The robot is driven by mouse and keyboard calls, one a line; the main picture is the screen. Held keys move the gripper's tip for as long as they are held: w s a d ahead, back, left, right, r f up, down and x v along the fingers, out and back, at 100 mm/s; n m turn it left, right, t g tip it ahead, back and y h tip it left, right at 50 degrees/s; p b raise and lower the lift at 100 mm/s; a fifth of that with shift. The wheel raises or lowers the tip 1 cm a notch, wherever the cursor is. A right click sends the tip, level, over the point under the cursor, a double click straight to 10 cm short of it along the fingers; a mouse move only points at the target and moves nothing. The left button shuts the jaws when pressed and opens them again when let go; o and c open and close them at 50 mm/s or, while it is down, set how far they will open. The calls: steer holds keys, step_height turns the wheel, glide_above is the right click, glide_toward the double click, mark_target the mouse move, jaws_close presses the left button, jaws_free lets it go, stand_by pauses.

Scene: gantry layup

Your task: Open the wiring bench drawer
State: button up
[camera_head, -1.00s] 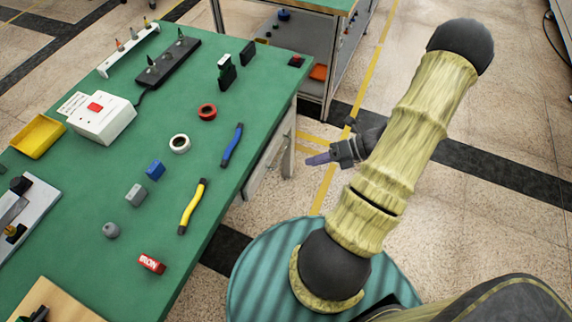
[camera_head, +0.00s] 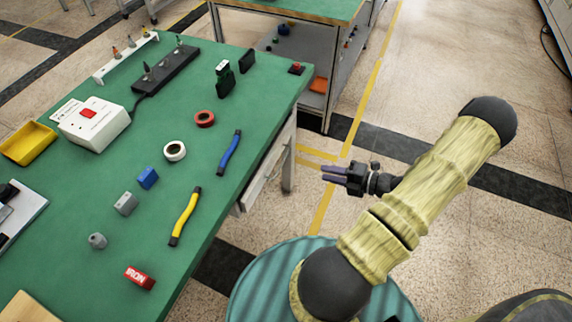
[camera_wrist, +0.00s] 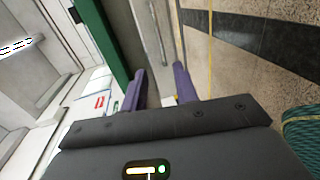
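The wiring bench (camera_head: 195,205) has a green top and stands at the left in the head view. Its pale grey drawer front (camera_head: 264,182) shows under the right edge, at a steep angle; I cannot tell whether it stands slightly out. My gripper (camera_head: 325,174) is to the right of the drawer, apart from it, with its purple fingers pointing left towards the bench. In the wrist view my gripper (camera_wrist: 160,82) has its two fingers spread with nothing between them. The green bench edge (camera_wrist: 103,38) runs to the left of the fingers there.
A bench leg (camera_head: 288,170) stands near the drawer. A second bench (camera_head: 300,8) is behind. The floor around my gripper is clear.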

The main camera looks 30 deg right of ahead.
steer(key=b+x, duration=0.1)
steer(key=x, duration=1.3)
steer(key=shift+w+a, duration=0.2)
steer(key=shift+w, duration=0.15)
jaws_close()
